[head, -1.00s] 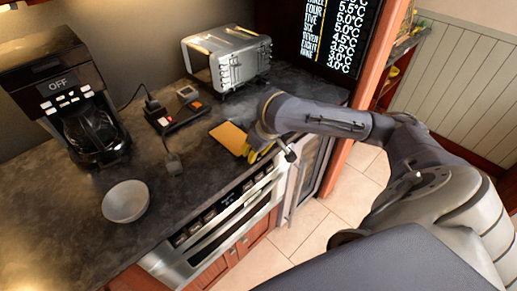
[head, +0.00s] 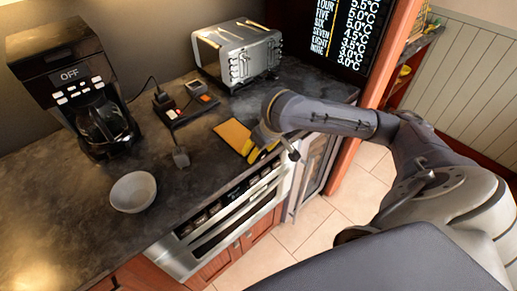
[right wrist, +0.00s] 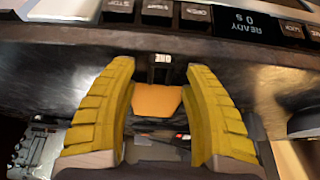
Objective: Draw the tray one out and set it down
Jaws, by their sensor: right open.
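A flat orange piece (head: 232,134) lies on the dark counter near its front edge; I cannot tell whether it is the tray. My right gripper (head: 257,151), with yellow fingers, is at its right end. In the right wrist view my right gripper (right wrist: 160,66) is open, with the orange piece (right wrist: 157,100) showing between its fingers. A small label that seems to read ONE (right wrist: 162,58) sits on a dark part just beyond the orange piece. Whether the fingers touch anything is not clear. My left gripper is not in view.
The microwave drawer (head: 225,230) is under the counter, and its control panel (right wrist: 245,22) is close to my right fingers. A toaster (head: 240,55), coffee maker (head: 68,75), white bowl (head: 133,192) and small device (head: 185,105) stand on the counter. The front left counter is clear.

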